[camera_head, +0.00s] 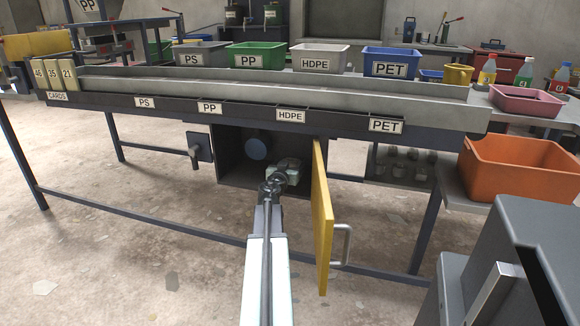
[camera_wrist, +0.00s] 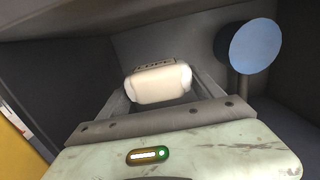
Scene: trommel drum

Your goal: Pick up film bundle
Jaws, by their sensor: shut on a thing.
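The film bundle (camera_wrist: 158,84) is a pale cream, rounded roll with whitish ends and a darker marked strip along its top edge. In the wrist view it sits between the two grey fingers of my gripper (camera_wrist: 160,80), which is shut on it. In the head view my gripper (camera_head: 290,166) is inside the open dark cabinet (camera_head: 231,160) under the sorting bench. The bundle cannot be told apart from the gripper there. Whether the bundle touches the cabinet floor is not clear.
A blue disc (camera_wrist: 252,46) on a stem stands in the cabinet, right of the bundle. The yellow cabinet door (camera_head: 321,215) hangs open just right of my arm. The bench edge (camera_head: 240,112) runs above. An orange bin (camera_head: 520,170) stands at right.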

